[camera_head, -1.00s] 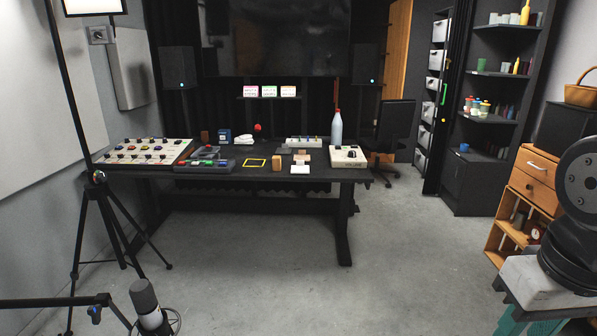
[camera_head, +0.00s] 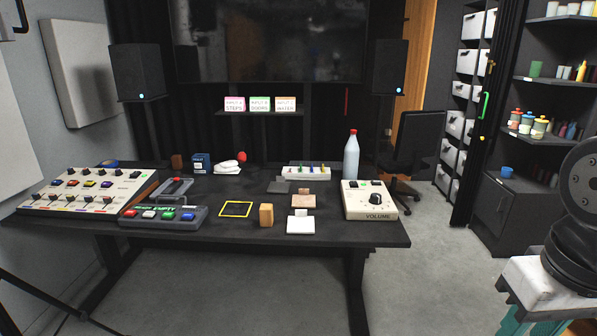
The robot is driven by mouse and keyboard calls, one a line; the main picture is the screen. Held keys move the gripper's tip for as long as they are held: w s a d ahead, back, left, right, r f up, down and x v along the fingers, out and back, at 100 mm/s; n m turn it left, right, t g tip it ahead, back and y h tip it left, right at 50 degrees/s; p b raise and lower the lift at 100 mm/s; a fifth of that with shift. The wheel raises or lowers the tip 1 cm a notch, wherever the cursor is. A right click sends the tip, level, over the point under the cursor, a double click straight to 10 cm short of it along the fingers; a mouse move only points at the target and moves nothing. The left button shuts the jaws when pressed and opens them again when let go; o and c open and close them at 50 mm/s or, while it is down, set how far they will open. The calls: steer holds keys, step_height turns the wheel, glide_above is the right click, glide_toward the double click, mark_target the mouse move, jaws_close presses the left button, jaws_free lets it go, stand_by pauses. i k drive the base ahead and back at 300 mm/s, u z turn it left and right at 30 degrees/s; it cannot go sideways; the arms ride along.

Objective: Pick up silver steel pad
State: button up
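Three small pads with upright tabs lie in a row on the black table, right of its middle. The dark grey pad (camera_head: 279,186) is farthest back, the brown pad (camera_head: 303,200) is in the middle, and the white or pale pad (camera_head: 300,225) is nearest the front edge. I cannot tell for sure which is the silver steel one. All three rest free on the table, clear of each other or nearly so. My gripper is not in view; only a black round part of my arm shows at the right edge.
The black table (camera_head: 210,260) holds a mixer board (camera_head: 88,190), a button box (camera_head: 163,216), a yellow-framed square (camera_head: 236,209), a wooden block (camera_head: 266,215), a white volume box (camera_head: 369,200) and a bottle (camera_head: 351,155). A chair (camera_head: 418,140) stands behind right. Floor right of the table is clear.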

mark_target(280, 185)
steer(key=i, duration=0.7)
steer(key=u, duration=2.05)
steer(key=i, duration=1.45)
steer(key=z, duration=2.1)
steer(key=i, duration=1)
